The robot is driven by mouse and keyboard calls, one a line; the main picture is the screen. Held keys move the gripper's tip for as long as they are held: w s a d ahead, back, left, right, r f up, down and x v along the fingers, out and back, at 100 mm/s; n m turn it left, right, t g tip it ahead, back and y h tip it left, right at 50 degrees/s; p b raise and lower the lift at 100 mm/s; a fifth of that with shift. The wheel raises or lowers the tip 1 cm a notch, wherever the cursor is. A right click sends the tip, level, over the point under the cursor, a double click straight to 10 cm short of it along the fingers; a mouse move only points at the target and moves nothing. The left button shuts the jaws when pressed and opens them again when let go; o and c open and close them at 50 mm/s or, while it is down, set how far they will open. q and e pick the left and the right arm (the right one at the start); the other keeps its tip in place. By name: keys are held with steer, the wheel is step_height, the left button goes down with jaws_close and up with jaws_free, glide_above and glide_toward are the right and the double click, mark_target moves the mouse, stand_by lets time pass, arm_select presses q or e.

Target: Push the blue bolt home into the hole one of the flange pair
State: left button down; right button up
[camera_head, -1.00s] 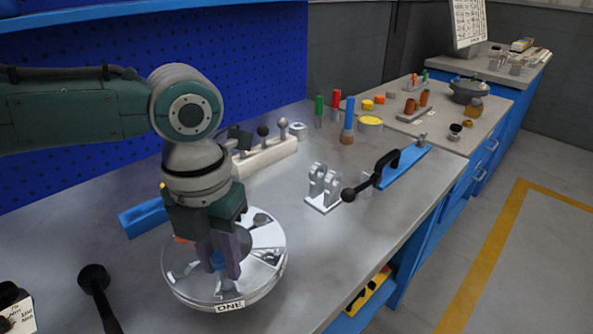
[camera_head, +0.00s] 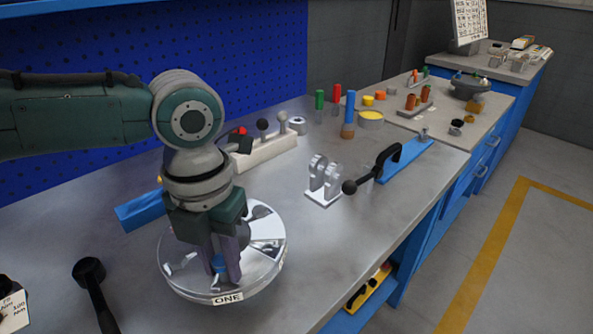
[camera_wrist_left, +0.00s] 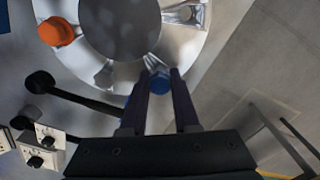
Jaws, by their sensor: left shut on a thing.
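The flange pair (camera_head: 180,283) is a round silver disc with a wide central opening, lying on the grey bench. Its label ONE (camera_head: 228,298) is on the near rim. My left gripper (camera_head: 226,272) points down over the near part of the flange, beside that label. It is shut on the blue bolt (camera_head: 218,264). In the left wrist view the blue bolt's head (camera_wrist_left: 160,82) sits between the fingertips at the flange's edge. The bolt's shank and hole one are hidden, so its depth cannot be told. An orange bolt head (camera_wrist_left: 57,31) stands elsewhere on the flange.
A black-handled tool (camera_head: 90,275) lies left of the flange. Behind are a blue block (camera_head: 143,213), a pale rack with knobs (camera_head: 265,152) and a silver bracket (camera_head: 323,182). The bench right of the flange is clear.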

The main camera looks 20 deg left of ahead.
mark_target(221, 261)
arm_select(q)
steer(key=shift+f, duration=0.15)
steer(key=c, duration=0.6)
jaws_free()
step_height(221, 261, up, 10)
steer(key=shift+p, duration=0.45)
steer(key=shift+d, duration=0.1)
